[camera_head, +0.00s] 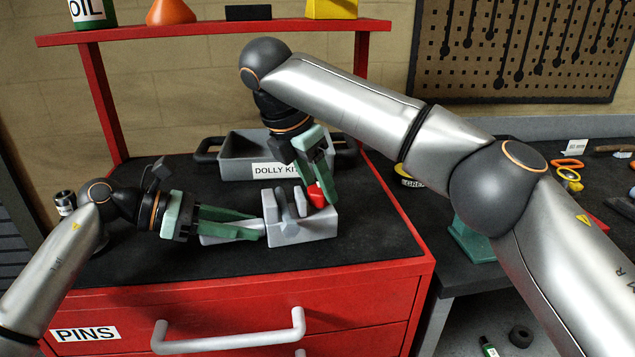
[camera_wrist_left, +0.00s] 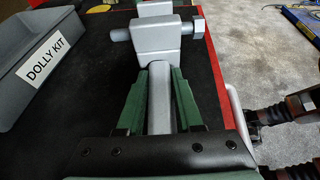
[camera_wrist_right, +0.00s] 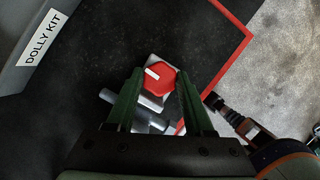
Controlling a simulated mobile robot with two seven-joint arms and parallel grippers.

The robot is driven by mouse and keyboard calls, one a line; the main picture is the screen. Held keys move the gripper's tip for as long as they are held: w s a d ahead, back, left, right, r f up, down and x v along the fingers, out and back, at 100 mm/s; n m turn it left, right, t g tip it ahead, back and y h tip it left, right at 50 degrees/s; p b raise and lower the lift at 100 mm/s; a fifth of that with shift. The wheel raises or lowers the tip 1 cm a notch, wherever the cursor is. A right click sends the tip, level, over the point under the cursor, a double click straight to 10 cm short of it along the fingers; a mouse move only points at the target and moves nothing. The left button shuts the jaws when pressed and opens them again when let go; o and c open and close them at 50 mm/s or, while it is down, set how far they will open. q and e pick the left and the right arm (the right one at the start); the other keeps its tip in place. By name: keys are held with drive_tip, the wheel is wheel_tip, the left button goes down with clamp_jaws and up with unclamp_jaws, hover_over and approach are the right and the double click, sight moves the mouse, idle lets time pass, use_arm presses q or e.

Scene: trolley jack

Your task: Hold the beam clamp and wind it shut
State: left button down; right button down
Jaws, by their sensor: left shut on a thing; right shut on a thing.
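The grey beam clamp (camera_head: 303,231) lies on the black top of the red cabinet, with upright jaws and a gap between them. My left gripper (camera_head: 258,227) comes in from the left and is shut on the clamp's grey handle (camera_wrist_left: 160,95), which runs between its green fingers. My right gripper (camera_head: 316,180) reaches down from above and is shut on the red knob (camera_head: 316,196) at the clamp's right side. In the right wrist view the knob (camera_wrist_right: 158,78) shows a white mark pointing up-left. The fingers hide part of the knob.
A grey bin labelled DOLLY KIT (camera_head: 235,149) stands behind the clamp. A red shelf (camera_head: 215,32) with several items spans the back. A bench (camera_head: 480,275) with tools is at right. The cabinet top's front is clear.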

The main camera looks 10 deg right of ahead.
drive_tip(key=shift+w+a+m+g+h, duration=0.15)
drive_tip(key=shift+m+g, duration=0.25)
drive_tip(key=shift+m, duration=0.7)
drive_tip(key=shift+s+d+m+g+h, duration=0.15)
drive_tip(key=shift+m+g, duration=0.25)
drive_tip(key=shift+m, duration=0.7)
drive_tip(key=shift+w+a, duration=0.1)
drive_tip(key=shift+c, duration=1.4)
unclamp_jaws()
drive_tip(key=shift+n, duration=0.4)
